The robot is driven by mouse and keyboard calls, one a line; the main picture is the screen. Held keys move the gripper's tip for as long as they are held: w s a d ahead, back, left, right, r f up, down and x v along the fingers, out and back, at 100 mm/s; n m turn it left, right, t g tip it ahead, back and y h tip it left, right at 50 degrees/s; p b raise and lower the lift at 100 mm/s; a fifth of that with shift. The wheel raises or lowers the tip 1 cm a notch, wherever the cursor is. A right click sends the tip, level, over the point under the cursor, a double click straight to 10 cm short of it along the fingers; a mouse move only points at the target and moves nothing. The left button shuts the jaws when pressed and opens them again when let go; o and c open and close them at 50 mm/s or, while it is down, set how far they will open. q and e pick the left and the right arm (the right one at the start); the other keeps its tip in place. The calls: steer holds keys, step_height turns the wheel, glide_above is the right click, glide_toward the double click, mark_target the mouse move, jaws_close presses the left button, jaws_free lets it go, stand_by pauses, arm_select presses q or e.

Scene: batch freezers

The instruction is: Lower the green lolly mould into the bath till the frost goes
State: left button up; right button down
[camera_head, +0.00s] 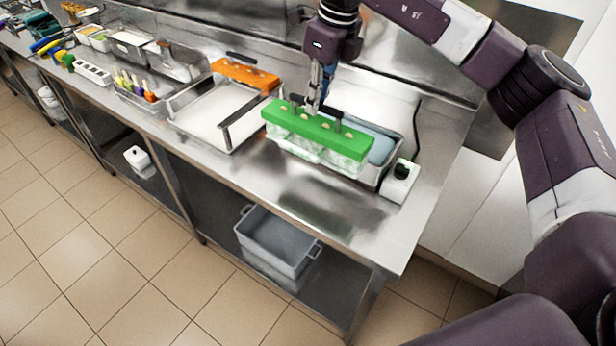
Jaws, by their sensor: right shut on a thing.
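The green lolly mould (318,132) has a long green top with several small pale sticks or pegs and a pale, frosty-looking lower part. My right gripper (315,105) comes down from above and is shut on the mould near the middle of its top. The mould is level and overlaps the front of the steel bath (399,151), which holds pale blue liquid (381,150). The mould hides the front of the bath, so I cannot tell whether its underside touches the liquid. My left gripper is not in view.
A white box with a dark knob (400,180) stands right of the bath. Left are a steel tray with white contents (212,118) and an orange mould (243,73). Tools and tubs line the far left. A grey crate (278,243) sits below. The front right counter (330,200) is clear.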

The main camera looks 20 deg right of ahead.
steer(key=w+d+p, duration=0.8)
steer(key=w+d, duration=0.1)
steer(key=d, duration=0.3)
steer(key=shift+w+f, duration=0.15)
steer(key=shift+w, duration=0.1)
stand_by(0.7)
steer(key=shift+f+p, duration=0.2)
steer(key=shift+p, duration=0.1)
steer(key=shift+d, duration=0.1)
stand_by(0.8)
steer(key=shift+f, duration=0.1)
stand_by(0.4)
step_height(320, 180, down, 10)
steer(key=b, duration=0.4)
steer(key=shift+r+b, duration=0.2)
steer(key=shift+b, duration=0.2)
stand_by(0.8)
stand_by(2.1)
